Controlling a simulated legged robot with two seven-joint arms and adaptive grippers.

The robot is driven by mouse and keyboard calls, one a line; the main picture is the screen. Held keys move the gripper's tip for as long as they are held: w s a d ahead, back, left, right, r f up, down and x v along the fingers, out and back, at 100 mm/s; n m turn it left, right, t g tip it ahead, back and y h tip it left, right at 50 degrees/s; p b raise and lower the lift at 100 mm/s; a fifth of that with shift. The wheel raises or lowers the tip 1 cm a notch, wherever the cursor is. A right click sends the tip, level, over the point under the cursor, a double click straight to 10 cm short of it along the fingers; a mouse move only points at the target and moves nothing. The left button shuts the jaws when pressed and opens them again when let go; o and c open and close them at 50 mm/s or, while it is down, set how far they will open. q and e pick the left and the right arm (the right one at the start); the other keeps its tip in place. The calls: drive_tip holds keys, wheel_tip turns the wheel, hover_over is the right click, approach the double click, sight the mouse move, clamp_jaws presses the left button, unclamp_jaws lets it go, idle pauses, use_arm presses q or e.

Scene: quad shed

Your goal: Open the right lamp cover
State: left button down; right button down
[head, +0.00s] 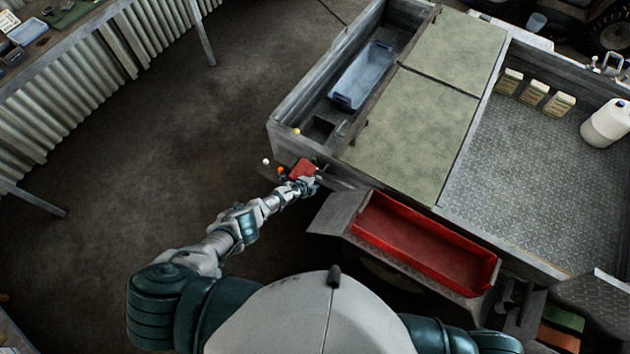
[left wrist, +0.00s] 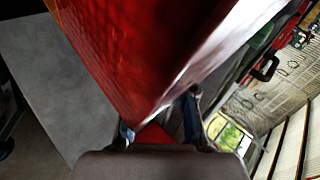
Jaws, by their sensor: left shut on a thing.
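A red lamp cover (head: 302,169) is at the near left corner of the grey trailer, beside a small orange lamp piece (head: 281,170). My left gripper (head: 312,181) is at the cover's near right edge. In the left wrist view the red cover (left wrist: 140,50) fills the upper middle, tilted. The left fingertips (left wrist: 158,130) are shut on its lower edge, with red showing between them. Whether the cover is swung away from its lamp is too small to tell. My right gripper does not show.
The trailer's left bay holds a blue bin (head: 363,76). A red open tray (head: 425,243) is on the trailer's near side, right of my left gripper. A white canister (head: 606,124) stands on the trailer bed. The floor (head: 190,130) left of the trailer is clear.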

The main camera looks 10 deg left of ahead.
use_arm(q)
drive_tip(key=shift+s+a+f, duration=0.1)
drive_tip(key=shift+a+f, duration=0.05)
drive_tip(key=shift+a, duration=0.1)
drive_tip(key=c, duration=1.2)
unclamp_jaws()
drive_tip(key=shift+o, duration=1)
drive_tip(key=shift+d, duration=0.15)
